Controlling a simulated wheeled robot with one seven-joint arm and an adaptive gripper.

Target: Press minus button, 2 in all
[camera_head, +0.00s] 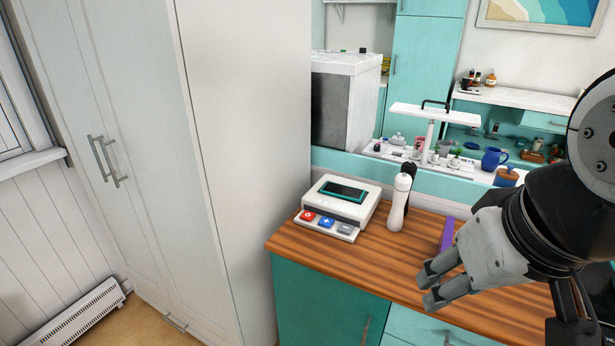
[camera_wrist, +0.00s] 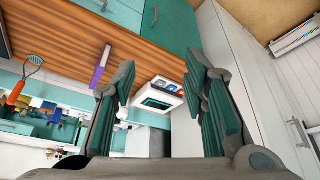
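A white device (camera_head: 347,204) with a dark green-rimmed screen stands on the wooden counter. Along its front edge are a red button (camera_head: 306,215), a blue button with a plus (camera_head: 326,222) and a grey button (camera_head: 345,228), whose mark is too small to read. My gripper (camera_head: 428,285) is over the counter to the right of the device, apart from it and touching nothing. Its two fingers are spread and empty. In the wrist view the device (camera_wrist: 160,103) shows between the fingers, some way off, with its button row on the upper side.
A white bottle (camera_head: 398,205) and a dark bottle stand just right of the device. A tall white cabinet (camera_head: 240,150) rises left of the counter. The wooden counter (camera_head: 375,262) in front of the bottles is clear.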

